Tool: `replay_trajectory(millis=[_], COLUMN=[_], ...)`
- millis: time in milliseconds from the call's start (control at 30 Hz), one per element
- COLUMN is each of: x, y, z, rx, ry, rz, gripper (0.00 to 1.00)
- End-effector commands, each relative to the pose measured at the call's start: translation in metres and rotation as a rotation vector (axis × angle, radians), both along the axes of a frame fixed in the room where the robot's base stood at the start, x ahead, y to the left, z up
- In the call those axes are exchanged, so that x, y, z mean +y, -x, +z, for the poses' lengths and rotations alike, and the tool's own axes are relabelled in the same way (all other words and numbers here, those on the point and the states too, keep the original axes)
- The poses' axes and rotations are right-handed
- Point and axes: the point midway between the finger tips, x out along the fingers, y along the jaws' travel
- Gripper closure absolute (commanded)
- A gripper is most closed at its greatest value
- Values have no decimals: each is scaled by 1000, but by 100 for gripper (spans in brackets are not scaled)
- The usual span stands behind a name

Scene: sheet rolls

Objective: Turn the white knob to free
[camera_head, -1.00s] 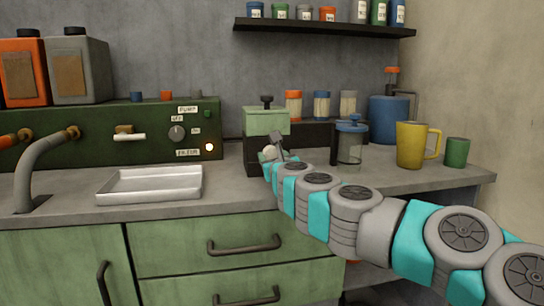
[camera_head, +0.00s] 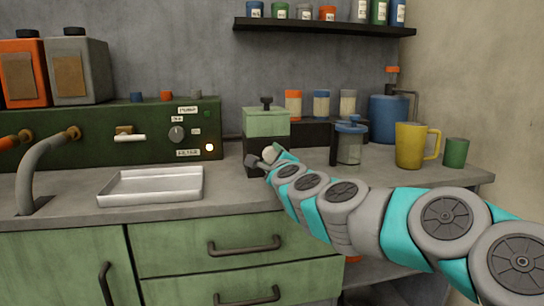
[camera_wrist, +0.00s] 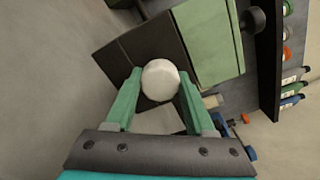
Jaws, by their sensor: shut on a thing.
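The white knob (camera_wrist: 160,80) is a round pale knob on the dark front of a green-topped box. It also shows in the head view (camera_head: 269,154), partly hidden by my arm. My gripper (camera_wrist: 160,77) is shut on the knob, with one green fingertip on each side of it. The box (camera_head: 265,122) stands on the counter, with a dark lower body and a small black knob on top. The wrist view is rolled, so the box looks tilted there. No free marking on the knob can be read.
A metal tray (camera_head: 152,187) lies on the counter at left, beside a tap (camera_head: 38,165). A green pump panel (camera_head: 100,132) stands behind. A glass jar (camera_head: 349,142), a yellow mug (camera_head: 411,146) and a green cup (camera_head: 456,152) stand right of the box, near my arm.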

Motion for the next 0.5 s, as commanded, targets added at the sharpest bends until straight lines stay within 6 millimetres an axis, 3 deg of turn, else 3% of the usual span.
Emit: replay_trajectory(millis=[500], x=[0], y=[0], z=[-3], rx=[-131], ry=[476], rz=[3], gripper=[100])
